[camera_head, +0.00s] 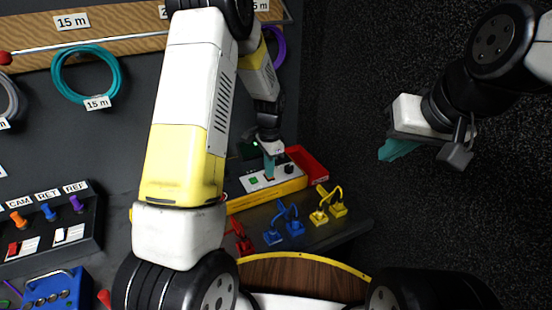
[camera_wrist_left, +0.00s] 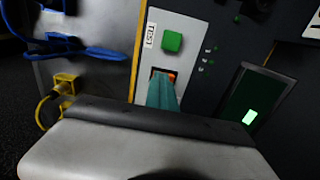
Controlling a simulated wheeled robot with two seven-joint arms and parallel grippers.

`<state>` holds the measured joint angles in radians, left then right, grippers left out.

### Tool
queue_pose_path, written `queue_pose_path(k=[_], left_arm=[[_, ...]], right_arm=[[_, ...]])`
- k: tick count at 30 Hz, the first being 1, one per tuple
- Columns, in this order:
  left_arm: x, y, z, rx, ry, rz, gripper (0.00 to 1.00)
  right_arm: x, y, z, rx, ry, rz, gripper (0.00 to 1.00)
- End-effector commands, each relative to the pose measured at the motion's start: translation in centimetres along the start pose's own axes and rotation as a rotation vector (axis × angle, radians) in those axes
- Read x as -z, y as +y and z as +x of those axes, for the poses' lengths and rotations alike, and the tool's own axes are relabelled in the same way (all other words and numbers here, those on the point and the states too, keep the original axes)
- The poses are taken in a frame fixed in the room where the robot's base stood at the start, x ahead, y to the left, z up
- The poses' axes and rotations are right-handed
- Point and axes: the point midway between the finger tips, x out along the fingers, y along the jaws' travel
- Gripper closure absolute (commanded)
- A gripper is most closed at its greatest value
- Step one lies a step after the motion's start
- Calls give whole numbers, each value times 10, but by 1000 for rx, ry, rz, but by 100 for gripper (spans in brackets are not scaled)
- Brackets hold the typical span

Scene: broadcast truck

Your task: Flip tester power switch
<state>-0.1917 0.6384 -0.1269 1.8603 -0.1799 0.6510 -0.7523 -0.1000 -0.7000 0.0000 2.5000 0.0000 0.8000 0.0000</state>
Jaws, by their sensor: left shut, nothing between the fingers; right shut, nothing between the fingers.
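The tester (camera_head: 291,181), a box with a white panel and yellow and red sides, sits on the bench in the head view. Its panel (camera_wrist_left: 189,28) in the left wrist view has a green button (camera_wrist_left: 172,42) beside a TEST label. Below the button is a small switch (camera_wrist_left: 173,75) with an orange-red glow. My left gripper (camera_head: 269,168) is shut and empty. In the left wrist view its teal fingertips (camera_wrist_left: 162,88) are at the switch and hide most of it; I cannot tell whether they touch. My right gripper (camera_head: 391,152) is shut and empty, away from the bench.
A dark display (camera_wrist_left: 254,100) with a lit green block sits beside the panel. Blue (camera_head: 285,226) and yellow (camera_head: 329,207) plugs with cables stand in front of the tester. A red tray (camera_head: 311,163) adjoins it. A teal cable coil (camera_head: 60,87) hangs on the wall.

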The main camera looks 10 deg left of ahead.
Motion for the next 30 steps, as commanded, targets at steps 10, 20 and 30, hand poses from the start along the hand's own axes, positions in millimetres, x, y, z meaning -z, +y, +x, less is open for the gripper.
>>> queue_pose_path(k=[10,20,30], left_arm=[[-4,-12,-14,24,5,-12,100],[-1,0,-70,13,5,-3,100],[-1,4,-81,5,1,0,100]], right_arm=[[0,0,0,0,0,0,100],[0,0,0,0,0,0,100],[0,0,0,0,0,0,100]])
